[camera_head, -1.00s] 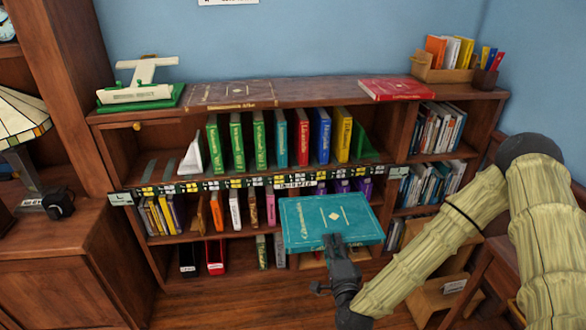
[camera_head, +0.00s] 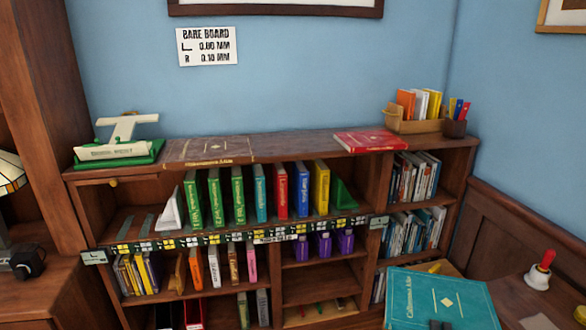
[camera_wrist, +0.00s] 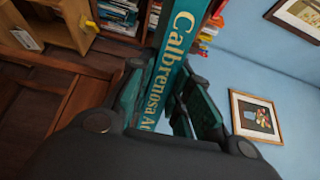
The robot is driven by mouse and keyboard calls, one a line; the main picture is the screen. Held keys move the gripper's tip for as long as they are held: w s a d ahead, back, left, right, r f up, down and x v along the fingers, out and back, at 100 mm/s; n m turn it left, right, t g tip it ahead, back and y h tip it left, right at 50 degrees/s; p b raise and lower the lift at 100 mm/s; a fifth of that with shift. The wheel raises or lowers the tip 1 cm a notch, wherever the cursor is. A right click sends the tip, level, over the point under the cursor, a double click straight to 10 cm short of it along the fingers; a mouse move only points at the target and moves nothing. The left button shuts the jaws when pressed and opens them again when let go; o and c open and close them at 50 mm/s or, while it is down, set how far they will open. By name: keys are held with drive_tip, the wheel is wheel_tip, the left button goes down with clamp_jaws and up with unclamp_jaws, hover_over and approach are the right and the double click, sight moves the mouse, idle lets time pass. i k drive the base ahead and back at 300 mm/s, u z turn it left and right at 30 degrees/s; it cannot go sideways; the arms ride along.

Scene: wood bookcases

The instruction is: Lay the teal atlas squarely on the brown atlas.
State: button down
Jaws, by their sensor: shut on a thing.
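The teal atlas (camera_head: 440,297) is at the lower right of the head view, held out in front of the bookcase, its cover facing up. In the wrist view its lettered spine (camera_wrist: 172,70) runs between the fingers of my gripper (camera_wrist: 165,100), which is shut on it. In the head view only a dark bit of my gripper shows at the bottom edge. The brown atlas (camera_head: 210,149) lies flat on the bookcase top, left of centre, with its spine facing front. The teal atlas is well apart from it, to the right and lower in the picture.
A red book (camera_head: 370,140) and a wooden organiser (camera_head: 412,122) are on the top at right. Bare top (camera_head: 292,145) lies between the brown and red books. A red-handled bell (camera_head: 540,271) is at right.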

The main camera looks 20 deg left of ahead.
sight(210, 152)
drive_tip(key=z, duration=0.55)
drive_tip(key=k, duration=1.65)
drive_tip(key=u, duration=1.55)
drive_tip(key=i, duration=0.95)
drive_tip(key=z, duration=0.05)
